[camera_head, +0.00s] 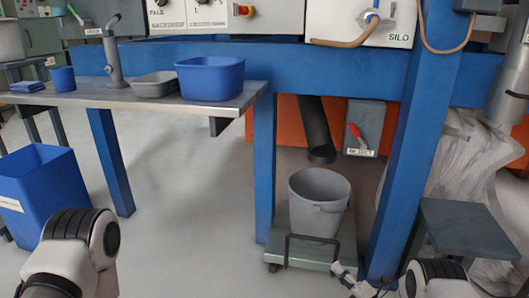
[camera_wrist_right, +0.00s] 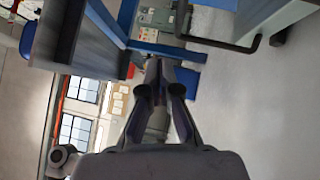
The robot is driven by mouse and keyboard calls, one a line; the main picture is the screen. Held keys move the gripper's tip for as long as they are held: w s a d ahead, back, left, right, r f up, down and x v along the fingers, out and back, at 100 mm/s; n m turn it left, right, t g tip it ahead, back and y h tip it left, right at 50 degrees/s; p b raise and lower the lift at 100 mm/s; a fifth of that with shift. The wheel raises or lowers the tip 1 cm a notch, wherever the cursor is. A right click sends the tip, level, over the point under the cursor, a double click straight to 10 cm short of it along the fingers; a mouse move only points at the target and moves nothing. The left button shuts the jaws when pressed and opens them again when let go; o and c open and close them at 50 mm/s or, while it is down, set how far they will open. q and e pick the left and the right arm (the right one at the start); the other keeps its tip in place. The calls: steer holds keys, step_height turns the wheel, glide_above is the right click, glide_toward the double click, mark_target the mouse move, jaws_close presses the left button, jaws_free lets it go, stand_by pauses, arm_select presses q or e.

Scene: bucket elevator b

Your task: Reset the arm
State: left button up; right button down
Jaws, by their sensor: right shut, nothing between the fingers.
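My right gripper (camera_head: 342,272) is low at the bottom of the head view, just in front of the green wheeled cart. In the right wrist view its two dark fingers (camera_wrist_right: 160,66) come together at the tips, shut with nothing between them. My left arm shows at the bottom left of the head view, but its gripper is out of the picture. A grey bucket (camera_head: 318,205) stands upright on the cart (camera_head: 292,252), below a dark chute pipe (camera_head: 317,130). The cart's dark handle (camera_head: 315,240) is close to my right gripper.
A blue post (camera_head: 412,150) rises right of the cart, with a small dark table (camera_head: 462,230) beyond it. A workbench (camera_head: 235,107) at left holds a blue basin (camera_head: 210,78) and a grey tray (camera_head: 155,85). A blue bin (camera_head: 40,195) stands at far left. Floor between is clear.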

step_height(320, 180, up, 4)
steer(key=a+p, duration=0.1)
steer(key=a, duration=0.2)
steer(key=s+a+f+m+g+h+p, duration=0.25)
steer(key=s+m+g+h, duration=0.2)
steer(key=s+m, duration=0.35)
steer(key=s+d+f+m+g+h, duration=0.2)
steer(key=s+m+g, duration=0.3)
steer(key=s, duration=0.7)
steer(key=s+d+f+m+g+h, duration=0.15)
steer(key=s+m+g, duration=0.25)
steer(key=s+m, duration=0.5)
steer(key=s+d+f+m+g+h, duration=0.15)
steer(key=s+m+g, duration=0.25)
steer(key=s, duration=1)
step_height(320, 180, up, 38)
steer(key=p, duration=3.8)
steer(key=shift+w+h, duration=0.4)
steer(key=shift+h, duration=0.05)
steer(key=shift+a+r, duration=0.1)
